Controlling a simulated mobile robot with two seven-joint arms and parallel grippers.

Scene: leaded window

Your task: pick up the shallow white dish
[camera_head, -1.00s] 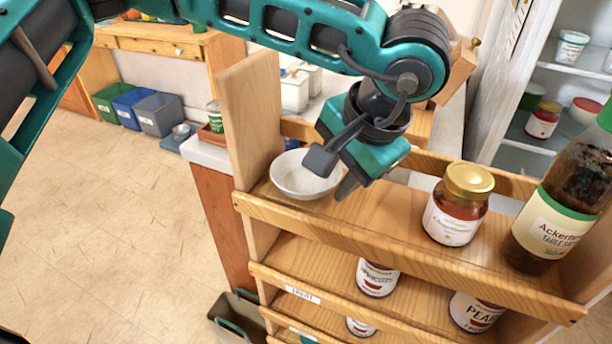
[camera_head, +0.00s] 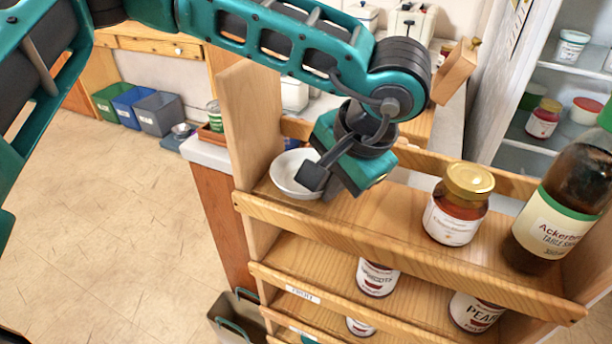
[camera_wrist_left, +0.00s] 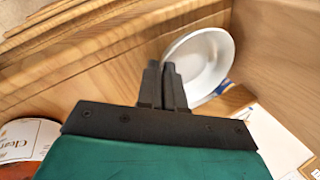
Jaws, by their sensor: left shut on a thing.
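The shallow white dish (camera_head: 290,174) sits on the top shelf of the wooden rack, at its left end beside the tall end panel. My left gripper (camera_head: 320,188) is at the dish's right side, its fingers shut on the rim. In the left wrist view the dish (camera_wrist_left: 208,62) lies just beyond the closed fingertips (camera_wrist_left: 163,72). The fingers hide part of the dish's near edge. My right gripper is not in view.
The wooden rack (camera_head: 380,234) has a front rail along the top shelf. A gold-lidded jar (camera_head: 456,205) and a dark sauce bottle (camera_head: 556,210) stand to the right. More jars sit on lower shelves. Shelf between dish and jar is clear.

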